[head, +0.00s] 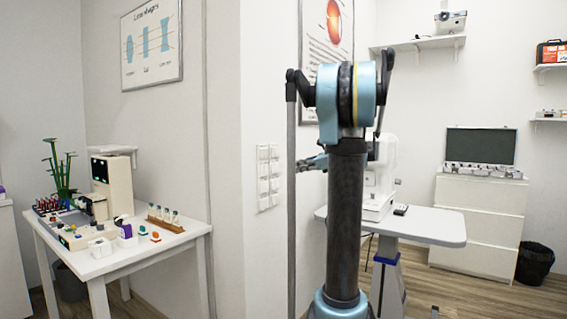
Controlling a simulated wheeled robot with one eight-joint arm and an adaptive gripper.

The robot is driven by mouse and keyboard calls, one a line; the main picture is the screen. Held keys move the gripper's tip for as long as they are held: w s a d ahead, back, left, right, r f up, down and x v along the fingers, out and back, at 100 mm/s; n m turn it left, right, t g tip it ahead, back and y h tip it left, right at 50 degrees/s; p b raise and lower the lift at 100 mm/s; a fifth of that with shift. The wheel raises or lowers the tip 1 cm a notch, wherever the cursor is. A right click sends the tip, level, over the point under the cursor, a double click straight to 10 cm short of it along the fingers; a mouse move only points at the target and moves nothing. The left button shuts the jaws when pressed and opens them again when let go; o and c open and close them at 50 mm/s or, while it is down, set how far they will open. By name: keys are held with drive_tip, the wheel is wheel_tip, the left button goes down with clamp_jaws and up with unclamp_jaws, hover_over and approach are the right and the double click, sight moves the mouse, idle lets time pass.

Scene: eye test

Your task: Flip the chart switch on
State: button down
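A block of several white wall switches (268,176) is on the pale wall left of my arm, in two columns. I cannot tell which of them is the chart switch, or how any switch is set. My gripper (303,164) shows small and partly hidden behind my arm. In the picture it is to the right of the switches, pointing left toward their wall and apart from them. I cannot make out whether its fingers are open or shut.
A white table (190,232) with instruments and bottles stands at left. Behind my arm are a grey-topped table (437,230) and a white machine (379,185). A drawer unit (478,225) and a black bin (535,262) stand at right. Charts (151,45) hang on the walls.

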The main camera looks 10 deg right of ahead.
sight(278, 152)
drive_tip(key=w+d+r+m+t+y, duration=0.1)
drive_tip(key=w+d+r+m, duration=0.2)
drive_tip(key=w+d, duration=0.2)
drive_tip(key=shift+w+d+r+t, duration=0.2)
drive_tip(key=shift+w+d+t, duration=0.05)
drive_tip(key=shift+t, duration=0.15)
drive_tip(key=x, duration=1.4)
drive_tip(key=shift+d, duration=0.15)
